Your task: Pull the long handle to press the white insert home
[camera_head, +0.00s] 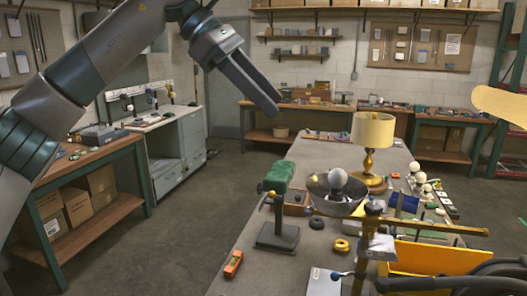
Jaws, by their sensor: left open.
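My left gripper (268,105) hangs in the air at the upper middle, beyond the left edge of the workbench and well away from the press. It is open and empty, with its fingers pointing down to the right. My right gripper is not in view.
A tan shape (502,105) juts in at the right edge. The floor on the left is clear.

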